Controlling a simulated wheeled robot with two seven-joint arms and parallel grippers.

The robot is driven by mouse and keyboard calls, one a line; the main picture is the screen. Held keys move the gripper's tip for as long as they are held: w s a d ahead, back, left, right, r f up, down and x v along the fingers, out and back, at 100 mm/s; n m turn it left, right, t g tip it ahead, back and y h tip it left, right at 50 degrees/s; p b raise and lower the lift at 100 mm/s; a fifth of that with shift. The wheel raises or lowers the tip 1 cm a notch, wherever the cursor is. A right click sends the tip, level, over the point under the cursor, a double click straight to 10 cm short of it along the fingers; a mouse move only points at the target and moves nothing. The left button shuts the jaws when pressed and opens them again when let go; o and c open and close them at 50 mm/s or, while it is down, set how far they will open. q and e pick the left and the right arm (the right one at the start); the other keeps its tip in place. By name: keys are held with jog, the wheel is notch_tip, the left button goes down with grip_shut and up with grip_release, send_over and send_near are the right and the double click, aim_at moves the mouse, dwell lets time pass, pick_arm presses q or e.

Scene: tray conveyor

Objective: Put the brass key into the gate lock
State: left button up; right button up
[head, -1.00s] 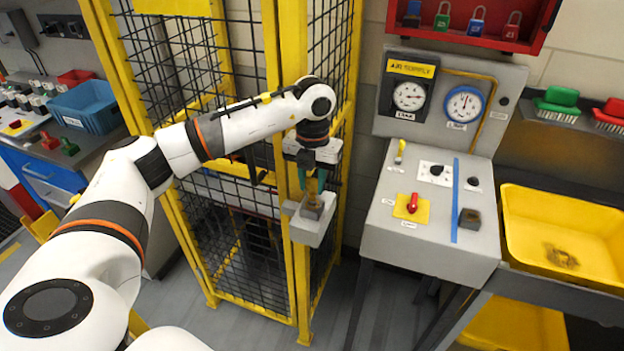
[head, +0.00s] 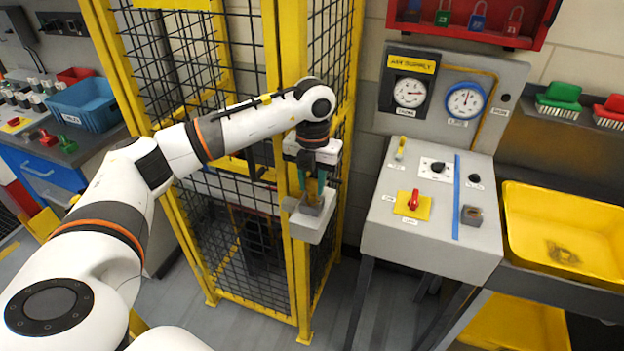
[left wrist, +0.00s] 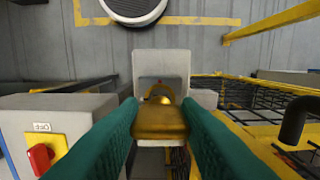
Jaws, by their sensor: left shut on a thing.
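My left gripper (head: 312,190) hangs at the gate post with its green fingers pointing down, just over the gate lock (head: 309,229). The lock is a grey box fixed to the yellow post. The brass key (left wrist: 160,122) is held between the two green fingers in the left wrist view, with its rounded end against the grey box (left wrist: 160,64). In the head view the fingers and a dark block hide most of the key, and I cannot tell whether it is in the slot. My right gripper is in neither view.
The yellow mesh gate (head: 245,215) stands beside and behind the lock. Right of it is the grey air-supply panel (head: 385,236) with a red switch (head: 413,200). Further right is a yellow tray (head: 565,225). A blue bin (head: 88,106) sits on the left bench.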

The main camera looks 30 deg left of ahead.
aim_at(312, 179)
pick_arm(q)
jog(key=shift+f+b, duration=0.75)
jog(key=shift+f, duration=0.35)
jog(key=o, duration=1.2)
jog(key=shift+c, duration=0.2)
jog(key=shift+r, duration=0.2)
jog(key=shift+r, duration=0.35)
notch_tip(312, 179, up, 11)
jog(key=shift+w+r+b, duration=0.1)
jog(key=shift+b, duration=0.6)
